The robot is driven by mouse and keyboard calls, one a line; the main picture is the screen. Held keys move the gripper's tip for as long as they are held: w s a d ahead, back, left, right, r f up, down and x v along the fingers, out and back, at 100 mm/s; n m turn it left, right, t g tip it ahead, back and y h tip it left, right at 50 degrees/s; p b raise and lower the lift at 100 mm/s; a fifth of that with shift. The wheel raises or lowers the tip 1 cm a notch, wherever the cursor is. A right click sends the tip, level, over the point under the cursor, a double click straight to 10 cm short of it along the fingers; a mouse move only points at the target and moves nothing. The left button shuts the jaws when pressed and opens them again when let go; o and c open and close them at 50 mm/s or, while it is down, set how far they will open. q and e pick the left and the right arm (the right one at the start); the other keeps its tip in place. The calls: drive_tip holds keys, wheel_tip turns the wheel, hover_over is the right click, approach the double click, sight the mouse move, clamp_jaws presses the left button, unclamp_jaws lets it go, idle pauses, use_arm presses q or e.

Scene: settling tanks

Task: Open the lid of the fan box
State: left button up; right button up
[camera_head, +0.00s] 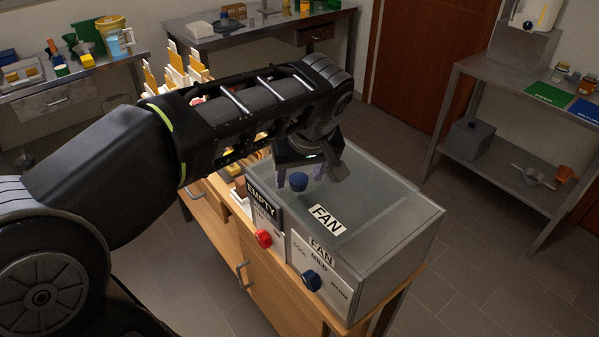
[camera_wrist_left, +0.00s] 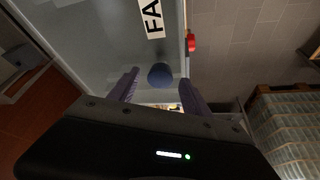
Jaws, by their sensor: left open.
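The fan box (camera_head: 388,258) is a grey metal box on a wooden cabinet. Its flat, glassy lid (camera_head: 375,199) carries a FAN label and lies shut on top; the lid also fills much of the left wrist view (camera_wrist_left: 95,45). A round blue knob (camera_head: 299,181) stands on the lid, and it shows in the left wrist view (camera_wrist_left: 160,76). My left gripper (camera_head: 306,172) is open over the lid, pointing down. In the left wrist view its two fingers (camera_wrist_left: 160,88) stand either side of the knob, with gaps. I cannot tell their exact height. My right gripper is not in view.
The box front has a blue dial (camera_head: 311,280) under COOL, MILD and WARM. A red dial (camera_head: 264,239) and an EMPTY sign (camera_head: 262,200) are left of it. A metal shelf table (camera_head: 487,165) stands at the right; the floor between is clear.

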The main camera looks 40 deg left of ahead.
use_arm(q)
drive_tip(key=shift+a+f, duration=0.1)
drive_tip(key=shift+f, duration=0.15)
clamp_jaws()
idle(0.5)
idle(0.9)
